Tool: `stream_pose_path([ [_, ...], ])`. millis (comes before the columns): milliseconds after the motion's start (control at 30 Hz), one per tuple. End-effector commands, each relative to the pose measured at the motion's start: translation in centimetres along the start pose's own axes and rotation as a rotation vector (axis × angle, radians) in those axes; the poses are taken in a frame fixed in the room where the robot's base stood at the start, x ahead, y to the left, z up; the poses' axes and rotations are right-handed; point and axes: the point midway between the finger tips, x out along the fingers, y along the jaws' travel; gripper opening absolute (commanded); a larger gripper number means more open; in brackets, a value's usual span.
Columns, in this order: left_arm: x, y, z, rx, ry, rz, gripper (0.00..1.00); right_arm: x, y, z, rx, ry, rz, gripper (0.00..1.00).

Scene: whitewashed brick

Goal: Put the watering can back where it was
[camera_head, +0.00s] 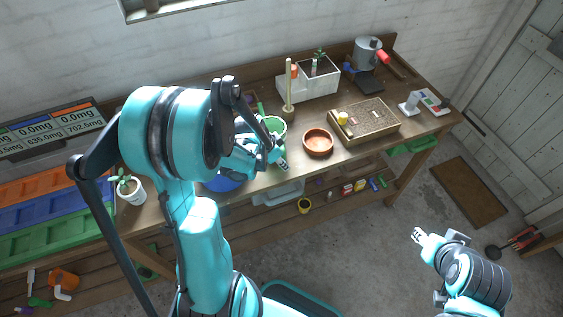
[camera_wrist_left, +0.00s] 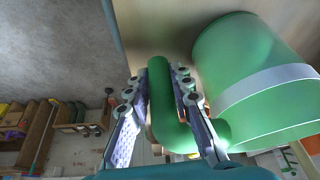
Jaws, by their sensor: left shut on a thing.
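The green watering can (camera_head: 274,124) with a pale band is at the workbench, left of the terracotta bowl. My left gripper (camera_head: 277,156) is at its near side, and my arm hides part of the can. In the left wrist view the can's body (camera_wrist_left: 245,80) is large at the right, and its green handle runs between the fingers. My left gripper (camera_wrist_left: 160,100) is shut on that handle. I cannot tell whether the can's base touches the bench. My right gripper (camera_head: 420,238) hangs over the floor at the right, away from the bench; its finger opening is unclear.
The workbench (camera_head: 225,213) holds a terracotta bowl (camera_head: 318,143), a seed tray (camera_head: 378,127), a white planter box (camera_head: 323,83) and a blue bowl (camera_head: 222,183) partly behind my arm. A white plant pot (camera_head: 132,192) stands left. Free wood lies in front of the terracotta bowl.

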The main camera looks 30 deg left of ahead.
Motion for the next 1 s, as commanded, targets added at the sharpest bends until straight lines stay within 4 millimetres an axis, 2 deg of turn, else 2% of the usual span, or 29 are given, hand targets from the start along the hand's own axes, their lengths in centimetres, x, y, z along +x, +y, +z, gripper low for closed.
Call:
stream_pose_path([
  [167,0.3,0.0,0.1,0.0,0.001,0.0,0.0,0.3,0.0,0.2,0.0,0.0,0.0,0.4],
  [200,0.4,0.0,0.1,0.0,0.0,0.0,0.24,0.3,0.0,0.2,0.0,0.0,0.0,0.4],
  [267,0.3,0.0,0.1,0.0,0.0,0.0,0.4,0.2,0.0,0.2,0.0,0.0,0.0,0.4],
  [300,0.2,0.0,0.1,0.0,0.0,0.0,0.42,0.2,0.0,0.2,0.0,0.0,0.0,0.4],
  [667,-0.2,0.0,-0.1,0.0,0.0,0.0,0.42,-0.2,0.0,-0.1,0.0,0.0,0.0,0.4],
  [767,-1.6,0.0,-0.1,-0.002,0.0,-0.001,0.42,-0.5,0.0,-0.4,0.0,0.0,0.0,0.4],
  [1000,-7.1,0.0,-0.1,-0.003,0.0,-0.001,0.42,-1.9,0.0,-1.4,0.0,0.0,0.0,0.4],
])
